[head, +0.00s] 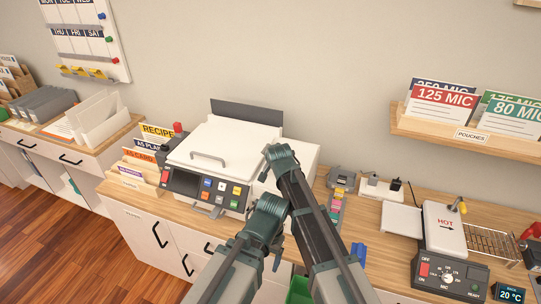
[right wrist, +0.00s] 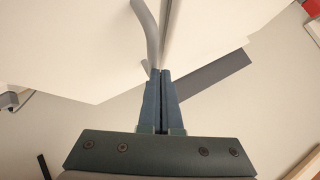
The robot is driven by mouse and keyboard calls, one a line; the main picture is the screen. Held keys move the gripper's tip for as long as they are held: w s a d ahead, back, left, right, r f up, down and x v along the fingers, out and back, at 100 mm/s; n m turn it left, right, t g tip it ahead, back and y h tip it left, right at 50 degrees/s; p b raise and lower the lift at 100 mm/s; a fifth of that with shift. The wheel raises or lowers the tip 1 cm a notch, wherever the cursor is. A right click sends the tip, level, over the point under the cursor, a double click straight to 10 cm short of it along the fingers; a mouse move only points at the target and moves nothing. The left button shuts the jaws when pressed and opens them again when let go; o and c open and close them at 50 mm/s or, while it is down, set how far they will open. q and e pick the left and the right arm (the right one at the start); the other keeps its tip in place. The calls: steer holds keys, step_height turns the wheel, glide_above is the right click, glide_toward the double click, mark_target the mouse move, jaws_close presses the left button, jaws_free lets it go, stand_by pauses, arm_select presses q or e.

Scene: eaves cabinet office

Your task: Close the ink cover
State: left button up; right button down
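The white machine (head: 295,158) stands on the wooden counter, with a black control panel (head: 208,190) in front. Its white lid (head: 220,140) lies down and carries a grey handle (head: 208,157). A dark grey panel (head: 247,111) stands upright behind it. I cannot tell which part is the ink cover. My right gripper (head: 268,160) is at the machine's right side, its fingertips mostly hidden. In the right wrist view its fingers (right wrist: 162,72) look shut, beside a curved grey bar (right wrist: 147,28) and white surfaces. My left gripper (head: 268,207) is in front of the machine, its fingers not clear.
Left of the machine stands a card holder (head: 145,168). To the right are small items, a laminator (head: 443,228), a wire rack (head: 492,243) and a control box (head: 452,276). A shelf (head: 465,142) with pouch packs hangs above. Both my arms are close together.

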arm_select(q)
steer(key=shift+a+f, duration=0.2)
steer(key=shift+f, duration=0.1)
arm_select(e)
steer(key=shift+a+f, duration=0.2)
steer(key=shift+f, duration=0.05)
steer(key=shift+a, duration=0.1)
arm_select(q)
steer(key=shift+r, duration=0.1)
